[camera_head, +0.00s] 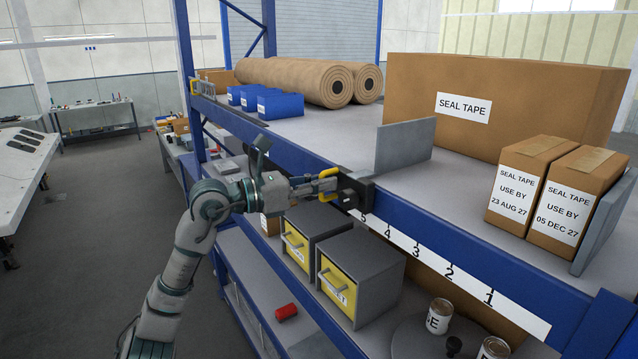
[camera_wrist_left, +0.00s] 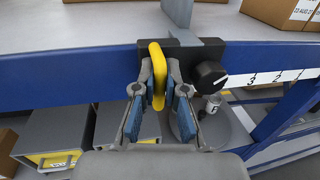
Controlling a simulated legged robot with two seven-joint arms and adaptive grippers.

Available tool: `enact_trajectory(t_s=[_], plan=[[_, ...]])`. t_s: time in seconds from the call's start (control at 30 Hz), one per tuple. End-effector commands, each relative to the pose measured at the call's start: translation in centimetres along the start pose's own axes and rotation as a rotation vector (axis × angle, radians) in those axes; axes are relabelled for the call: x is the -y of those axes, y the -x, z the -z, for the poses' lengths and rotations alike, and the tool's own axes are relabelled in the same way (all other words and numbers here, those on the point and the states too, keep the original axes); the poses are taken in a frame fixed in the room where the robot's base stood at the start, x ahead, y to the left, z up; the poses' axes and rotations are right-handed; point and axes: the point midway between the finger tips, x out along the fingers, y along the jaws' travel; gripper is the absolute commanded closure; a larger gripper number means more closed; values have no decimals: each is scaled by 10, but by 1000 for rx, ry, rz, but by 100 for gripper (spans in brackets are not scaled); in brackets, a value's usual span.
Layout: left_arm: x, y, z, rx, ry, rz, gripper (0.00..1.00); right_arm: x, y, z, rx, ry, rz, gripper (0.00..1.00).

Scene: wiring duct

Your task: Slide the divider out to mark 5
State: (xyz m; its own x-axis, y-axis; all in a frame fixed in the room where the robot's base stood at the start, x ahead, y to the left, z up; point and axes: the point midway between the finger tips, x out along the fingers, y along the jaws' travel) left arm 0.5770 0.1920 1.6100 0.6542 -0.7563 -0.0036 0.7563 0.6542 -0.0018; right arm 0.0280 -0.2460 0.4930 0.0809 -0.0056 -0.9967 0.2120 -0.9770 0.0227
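The divider (camera_head: 405,145) is a grey upright plate on the shelf. At the blue front beam it has a black clamp block (camera_head: 357,190) with a yellow handle (camera_head: 328,184) and, in the wrist view, a round black knob (camera_wrist_left: 210,76) with a white line. The number strip (camera_head: 455,274) runs along the beam; mark 5 shows just right of and below the block. My left gripper (camera_wrist_left: 157,102) is at the handle, its fingers on either side of it with gaps, so it looks open. My right gripper is not in view.
Two small seal tape boxes (camera_head: 526,180) stand at the right against another grey plate (camera_head: 603,225). A large seal tape box (camera_head: 500,90), brown rolls (camera_head: 300,80) and blue bins (camera_head: 280,105) are behind. Drawer boxes (camera_head: 362,265) sit below.

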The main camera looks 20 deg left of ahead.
Motion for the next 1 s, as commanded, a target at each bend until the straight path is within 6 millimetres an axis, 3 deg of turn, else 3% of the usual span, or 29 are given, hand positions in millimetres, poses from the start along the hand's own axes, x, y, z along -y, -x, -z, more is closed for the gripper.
enact_trajectory(t_s=[0.03, 0.13, 0.53, 1.0], plan=[[0, 1, -4, 11, -1, 1, 87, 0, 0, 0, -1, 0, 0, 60], [-1, 2, -4, 11, -1, 0, 63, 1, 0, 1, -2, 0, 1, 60], [-4, 12, -1, 9, 1, 0, 63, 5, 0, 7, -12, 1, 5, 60], [-5, 104, 1, 7, 2, -2, 63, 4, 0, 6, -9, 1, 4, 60]])
